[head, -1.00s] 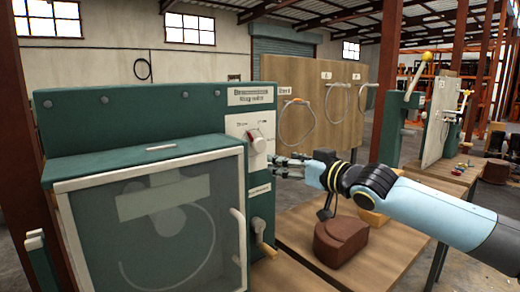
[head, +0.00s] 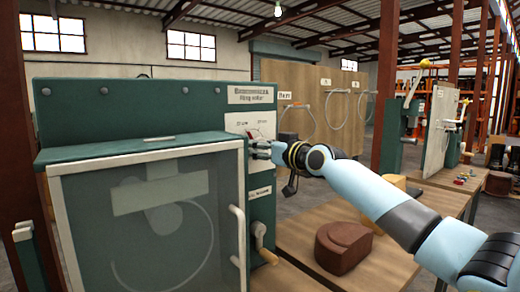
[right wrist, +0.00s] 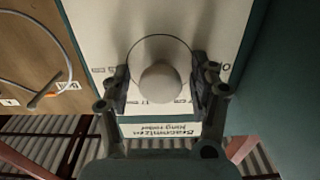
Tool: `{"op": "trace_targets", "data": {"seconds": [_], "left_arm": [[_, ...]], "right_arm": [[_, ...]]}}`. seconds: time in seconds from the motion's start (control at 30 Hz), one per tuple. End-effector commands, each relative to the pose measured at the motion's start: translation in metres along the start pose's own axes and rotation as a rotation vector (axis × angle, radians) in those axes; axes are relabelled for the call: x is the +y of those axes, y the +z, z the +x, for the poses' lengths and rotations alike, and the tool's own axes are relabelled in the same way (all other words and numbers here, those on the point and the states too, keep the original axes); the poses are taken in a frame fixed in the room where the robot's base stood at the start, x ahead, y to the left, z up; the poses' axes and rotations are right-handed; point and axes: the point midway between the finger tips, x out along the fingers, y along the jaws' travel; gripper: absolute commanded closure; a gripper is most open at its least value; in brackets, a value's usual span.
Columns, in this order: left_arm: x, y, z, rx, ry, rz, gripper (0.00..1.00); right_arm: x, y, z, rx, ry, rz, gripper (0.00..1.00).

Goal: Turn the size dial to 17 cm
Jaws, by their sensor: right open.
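The size dial is a round pale knob (right wrist: 160,82) on the white panel (head: 240,122) of the green machine. In the right wrist view it sits between the two dark fingers of my right gripper (right wrist: 160,85), one on each side. The fingers are open, and small gaps seem to remain beside the knob. In the head view my right gripper (head: 264,150) is at the panel and hides most of the dial. The scale marks are too small to read, and the dial's pointer cannot be made out. My left gripper is not in view.
The machine's glazed front door (head: 150,220) has a white handle (head: 237,225). A small wooden-knobbed crank (head: 262,240) sits below the dial panel. A brown curved block (head: 343,245) lies on the wooden table (head: 295,235). A board with hanging rings (head: 312,105) stands behind.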

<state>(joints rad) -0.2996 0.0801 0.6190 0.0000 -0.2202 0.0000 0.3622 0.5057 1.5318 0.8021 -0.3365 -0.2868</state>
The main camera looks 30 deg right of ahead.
Motion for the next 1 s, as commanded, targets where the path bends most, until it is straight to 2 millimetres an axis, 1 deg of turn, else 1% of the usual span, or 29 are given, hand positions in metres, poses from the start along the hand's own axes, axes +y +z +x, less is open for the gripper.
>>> {"op": "trace_targets", "data": {"seconds": [0.17,0.6,0.83,1.0], "left_arm": [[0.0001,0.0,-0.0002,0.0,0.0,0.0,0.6],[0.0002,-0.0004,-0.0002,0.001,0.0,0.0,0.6],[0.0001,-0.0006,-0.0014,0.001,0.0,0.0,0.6],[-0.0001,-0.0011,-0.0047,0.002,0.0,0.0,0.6]], "right_arm": [[0.0,0.0,-0.0001,0.0,0.0,0.0,0.38],[0.0001,0.0002,-0.0003,-0.001,0.0,0.0,0.95],[0.0001,0.0,-0.0003,-0.001,0.001,0.019,0.95],[0.0,-0.0004,-0.0004,-0.001,0.001,0.082,0.95]]}}
